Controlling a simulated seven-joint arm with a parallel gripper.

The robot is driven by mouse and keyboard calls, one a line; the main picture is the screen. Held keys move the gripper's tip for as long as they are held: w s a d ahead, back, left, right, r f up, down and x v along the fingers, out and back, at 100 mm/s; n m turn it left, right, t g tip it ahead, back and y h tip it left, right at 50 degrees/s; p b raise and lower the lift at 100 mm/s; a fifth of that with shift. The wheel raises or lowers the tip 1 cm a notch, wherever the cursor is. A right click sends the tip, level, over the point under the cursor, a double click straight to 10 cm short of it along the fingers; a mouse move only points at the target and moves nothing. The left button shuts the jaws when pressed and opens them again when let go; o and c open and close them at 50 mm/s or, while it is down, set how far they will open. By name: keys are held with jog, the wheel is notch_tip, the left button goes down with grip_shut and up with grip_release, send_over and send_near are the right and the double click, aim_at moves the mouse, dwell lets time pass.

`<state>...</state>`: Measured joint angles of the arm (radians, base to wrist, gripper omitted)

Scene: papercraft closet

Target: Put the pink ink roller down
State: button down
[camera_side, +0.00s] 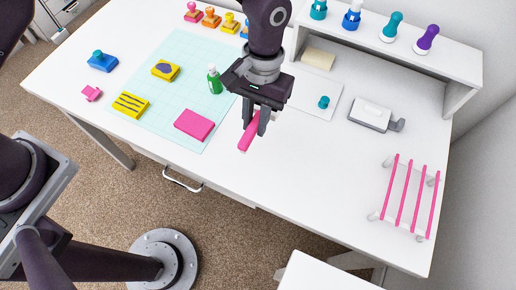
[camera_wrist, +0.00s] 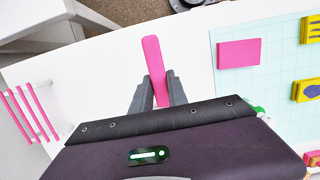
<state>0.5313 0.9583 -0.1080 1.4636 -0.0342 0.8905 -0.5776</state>
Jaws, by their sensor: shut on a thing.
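The pink ink roller (camera_side: 248,137) is a slim pink piece between the fingers of my gripper (camera_side: 257,124) in the side view. My gripper is shut on it over the table front, to the right of the mat. In the wrist view the pink roller (camera_wrist: 154,58) extends away from between the fingers of my gripper (camera_wrist: 158,90).
A rack with several pink bars (camera_side: 410,198) stands at the right. The pale green mat (camera_side: 150,75) holds a pink block (camera_side: 194,124), yellow blocks and a green bottle (camera_side: 214,80). A white and grey device (camera_side: 370,115) lies behind. Bare table lies between gripper and rack.

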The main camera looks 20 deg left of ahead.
aim_at(256, 156)
jog(key=x, duration=0.3)
jog(key=w+x, duration=0.1)
jog(key=x, duration=0.6)
jog(key=shift+w+d+f, duration=0.2)
jog(key=shift+w+d, duration=0.15)
jog(key=c, duration=1.3)
grip_release()
jog(key=shift+f, duration=0.1)
